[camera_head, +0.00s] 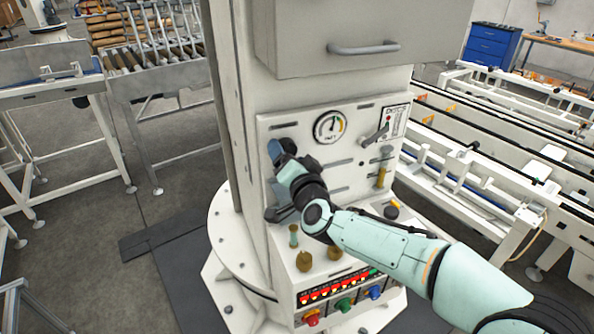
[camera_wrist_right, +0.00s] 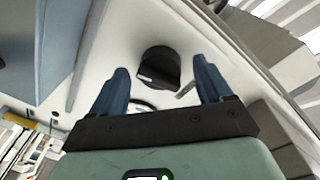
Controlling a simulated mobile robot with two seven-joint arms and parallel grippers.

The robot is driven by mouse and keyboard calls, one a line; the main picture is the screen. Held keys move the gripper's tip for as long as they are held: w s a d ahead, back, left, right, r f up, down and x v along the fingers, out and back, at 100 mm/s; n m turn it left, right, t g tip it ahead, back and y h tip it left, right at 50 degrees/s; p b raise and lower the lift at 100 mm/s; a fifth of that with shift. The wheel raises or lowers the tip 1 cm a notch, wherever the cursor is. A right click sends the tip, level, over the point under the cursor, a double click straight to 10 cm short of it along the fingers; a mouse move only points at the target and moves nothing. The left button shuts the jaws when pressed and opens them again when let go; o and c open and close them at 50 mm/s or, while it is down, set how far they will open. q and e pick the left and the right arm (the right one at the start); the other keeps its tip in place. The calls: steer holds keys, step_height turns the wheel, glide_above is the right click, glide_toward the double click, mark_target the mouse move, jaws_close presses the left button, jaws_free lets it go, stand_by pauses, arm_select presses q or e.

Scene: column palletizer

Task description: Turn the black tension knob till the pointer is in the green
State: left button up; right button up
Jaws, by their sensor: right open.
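The black tension knob (camera_wrist_right: 160,67) shows in the right wrist view as a dark round knob with a small white mark, on a pale panel. My right gripper (camera_wrist_right: 161,68) is open, with one blue finger on each side of the knob in the picture and visible gaps to both. Whether the fingertips reach the knob's depth is unclear. In the head view my right gripper (camera_head: 280,152) is at the panel's upper left and largely covers the knob area. The round gauge (camera_head: 330,126) has coloured bands including green; its pointer is too small to read surely. My left gripper is out of view.
A lever (camera_head: 376,134) sticks out right of the gauge. Brass-coloured knobs (camera_head: 304,260) and coloured buttons (camera_head: 344,304) are below. A cabinet with a handle (camera_head: 363,48) overhangs the panel.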

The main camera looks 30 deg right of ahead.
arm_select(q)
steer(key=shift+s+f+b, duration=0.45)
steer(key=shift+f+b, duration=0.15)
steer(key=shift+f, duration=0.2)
arm_select(e)
steer(key=v, duration=1.2)
steer(key=shift+s, duration=0.35)
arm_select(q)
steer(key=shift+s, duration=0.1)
arm_select(e)
steer(key=shift+a, duration=0.1)
